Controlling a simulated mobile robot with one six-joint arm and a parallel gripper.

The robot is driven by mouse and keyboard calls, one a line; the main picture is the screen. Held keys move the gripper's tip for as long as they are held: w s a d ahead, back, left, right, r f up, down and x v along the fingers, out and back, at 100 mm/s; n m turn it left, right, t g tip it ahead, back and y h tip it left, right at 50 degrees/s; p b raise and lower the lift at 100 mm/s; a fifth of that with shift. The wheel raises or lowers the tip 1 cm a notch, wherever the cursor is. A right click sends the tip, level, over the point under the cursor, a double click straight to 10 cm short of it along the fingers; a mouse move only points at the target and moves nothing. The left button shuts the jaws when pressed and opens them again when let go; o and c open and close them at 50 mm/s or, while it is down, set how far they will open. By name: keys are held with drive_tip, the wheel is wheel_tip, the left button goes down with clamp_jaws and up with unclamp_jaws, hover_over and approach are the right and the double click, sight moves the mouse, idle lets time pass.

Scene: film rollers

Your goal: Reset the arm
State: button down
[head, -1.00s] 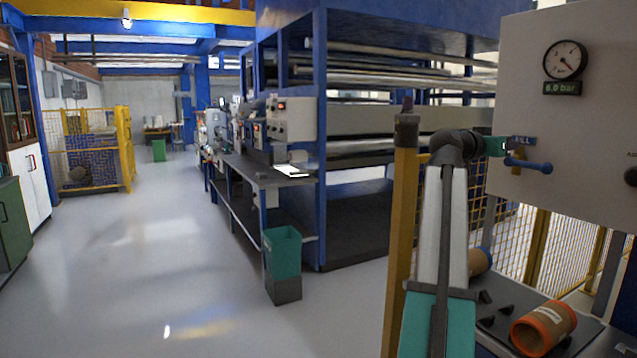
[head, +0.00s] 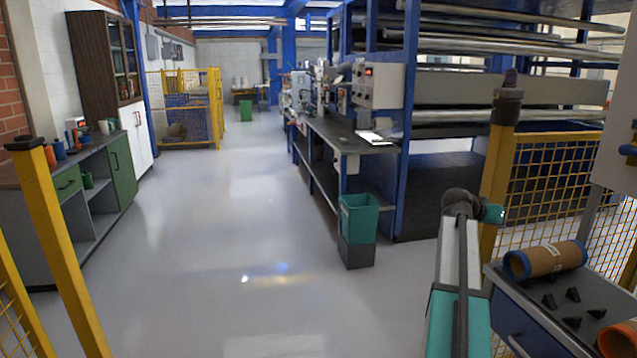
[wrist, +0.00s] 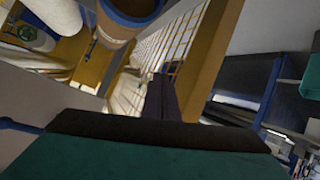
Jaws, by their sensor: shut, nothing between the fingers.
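My gripper (wrist: 163,98) is shut and empty; its dark fingers point away from the camera in the wrist view. In the head view my arm stands at the lower right, with its teal wrist end (head: 492,214) pointing right, and the fingers do not show clearly there. The gripper touches nothing that I can see.
A cart top (head: 540,295) at lower right holds a brown roll (head: 550,260) and an orange roll (head: 620,340). Yellow posts stand at left (head: 62,240) and right (head: 499,165). A teal bin (head: 358,218) stands by the workbench (head: 345,145). The aisle floor (head: 230,220) is clear.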

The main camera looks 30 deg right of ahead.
drive_tip(key=w+a+f+n+y+p, duration=0.1)
drive_tip(key=w+a+f, duration=0.2)
drive_tip(key=a+f, duration=0.3)
drive_tip(key=w+a+f+n+y, duration=0.1)
drive_tip(key=w+a+f, duration=0.2)
drive_tip(key=f, duration=0.5)
drive_tip(key=w+a+f+n+y+p, duration=0.25)
drive_tip(key=a+f+n+y, duration=0.35)
drive_tip(key=a+f, duration=2.1)
drive_tip(key=s+a+f+n+g+y+p, duration=0.1)
drive_tip(key=s+a+f+p, duration=0.1)
drive_tip(key=s+a+f, duration=0.6)
drive_tip(key=s+a+f+n+g+y+p, duration=0.1)
drive_tip(key=s+a+f+n+y, duration=0.2)
drive_tip(key=a, duration=0.9)
drive_tip(key=s+a+f+n+g+p, duration=0.1)
drive_tip(key=s+a+f+g, duration=0.1)
drive_tip(key=s+a, duration=0.5)
drive_tip(key=s+a+f+g+p, duration=0.1)
drive_tip(key=s+a, duration=0.5)
drive_tip(key=s, duration=0.6)
wheel_tip(320, 180, down, 2)
drive_tip(key=shift+s+a+n+g, duration=0.35)
drive_tip(key=shift+n+g, duration=0.05)
drive_tip(key=shift+g, duration=0.1)
